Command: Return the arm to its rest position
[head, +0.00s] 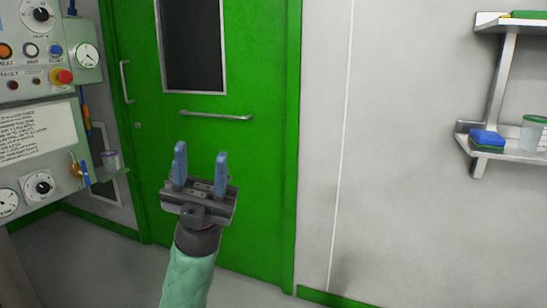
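My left gripper (200,168) is raised in the lower middle-left of the head view, in front of a green door. Its two blue fingers point up and stand apart, with nothing between them. My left arm, in a pale green sleeve, comes up from the bottom edge. My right gripper and arm are not in the head view.
The green door (262,175) has a dark window and a horizontal handle (215,115). A control panel (35,100) with gauges and a red button is at left. Wall shelves (510,157) at right hold a blue item (487,138) and a tub (533,132). The wall between is bare.

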